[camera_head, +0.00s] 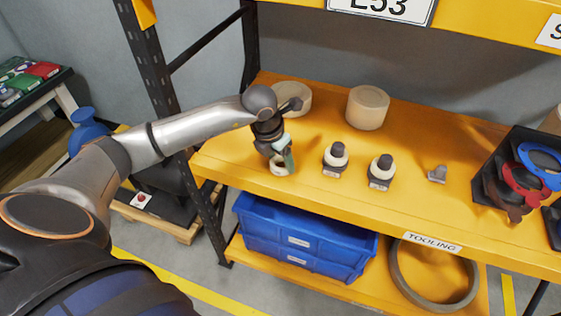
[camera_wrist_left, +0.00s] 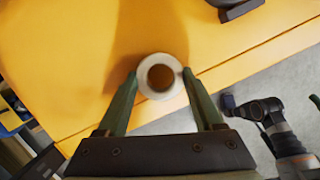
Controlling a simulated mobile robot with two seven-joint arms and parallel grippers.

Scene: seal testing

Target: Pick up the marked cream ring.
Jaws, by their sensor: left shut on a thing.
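The cream ring (camera_wrist_left: 161,58) is a small pale ring with a brown round middle, between the fingertips of my left gripper (camera_wrist_left: 158,76) in the left wrist view. The fingers touch it on opposite sides and are shut on it. In the head view, my left gripper (camera_head: 284,160) points down near the shelf's front left edge. The ring (camera_head: 278,169) shows partly there, the fingers hiding some of it. I cannot tell whether it touches the shelf, and I see no mark on it. What appears to be my right gripper (camera_wrist_left: 258,110) is beyond the shelf edge; its fingers are unclear.
On the yellow shelf (camera_head: 330,195) stand two cream-topped dark fittings (camera_head: 335,160) (camera_head: 381,172), a tan cylinder (camera_head: 367,107), another round tan piece (camera_head: 294,98) behind my arm, a small grey part (camera_head: 437,174) and a dark rack (camera_head: 500,180). A black post (camera_head: 150,65) is at left.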

